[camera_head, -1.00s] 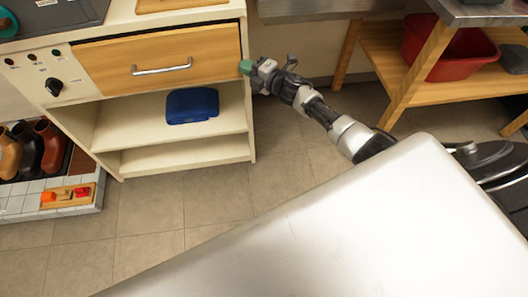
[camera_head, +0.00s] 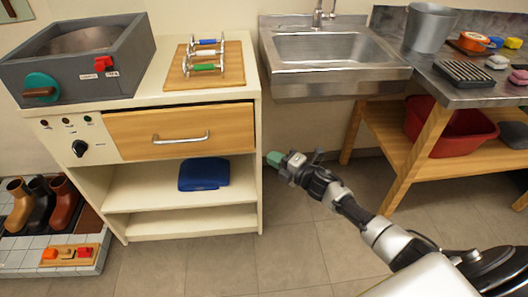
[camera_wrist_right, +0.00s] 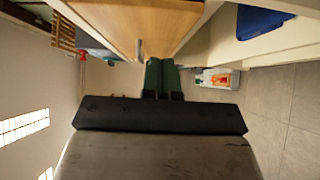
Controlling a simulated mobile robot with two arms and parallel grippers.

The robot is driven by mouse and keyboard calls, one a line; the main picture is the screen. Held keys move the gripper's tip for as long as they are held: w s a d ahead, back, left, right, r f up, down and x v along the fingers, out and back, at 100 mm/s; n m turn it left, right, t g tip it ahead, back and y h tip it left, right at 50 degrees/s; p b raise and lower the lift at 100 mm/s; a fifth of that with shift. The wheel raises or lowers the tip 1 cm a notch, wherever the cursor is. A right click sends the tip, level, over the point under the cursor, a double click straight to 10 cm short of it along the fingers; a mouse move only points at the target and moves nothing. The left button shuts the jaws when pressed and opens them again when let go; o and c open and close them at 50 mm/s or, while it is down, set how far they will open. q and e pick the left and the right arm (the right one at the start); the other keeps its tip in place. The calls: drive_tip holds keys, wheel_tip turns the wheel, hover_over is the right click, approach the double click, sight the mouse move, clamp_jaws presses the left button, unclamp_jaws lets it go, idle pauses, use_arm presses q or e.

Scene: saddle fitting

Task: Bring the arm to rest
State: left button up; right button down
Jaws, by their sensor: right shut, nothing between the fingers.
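My right gripper (camera_head: 274,159) is just past the right front edge of the cabinet (camera_head: 253,195) in the head view. Its green fingers also show in the right wrist view (camera_wrist_right: 161,75), together and empty. Its arm reaches in from the lower right, in front of the floor. The wooden drawer (camera_head: 180,131) with its metal handle (camera_head: 181,139) is shut; it shows at the top of the wrist view (camera_wrist_right: 130,20). My left gripper is in neither view.
A sink (camera_head: 330,48) and a steel-topped bench (camera_head: 440,85) with a red tub (camera_head: 455,132) stand to the right. A blue folded item (camera_head: 204,174) lies on the cabinet shelf. Boots (camera_head: 40,200) stand at left. The floor (camera_head: 295,245) between is clear.

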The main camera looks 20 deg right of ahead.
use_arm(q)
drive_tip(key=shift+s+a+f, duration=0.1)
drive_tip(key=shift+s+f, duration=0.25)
use_arm(e)
drive_tip(key=v, duration=0.4)
drive_tip(key=shift+s+r, duration=0.1)
drive_tip(key=shift+s, duration=0.25)
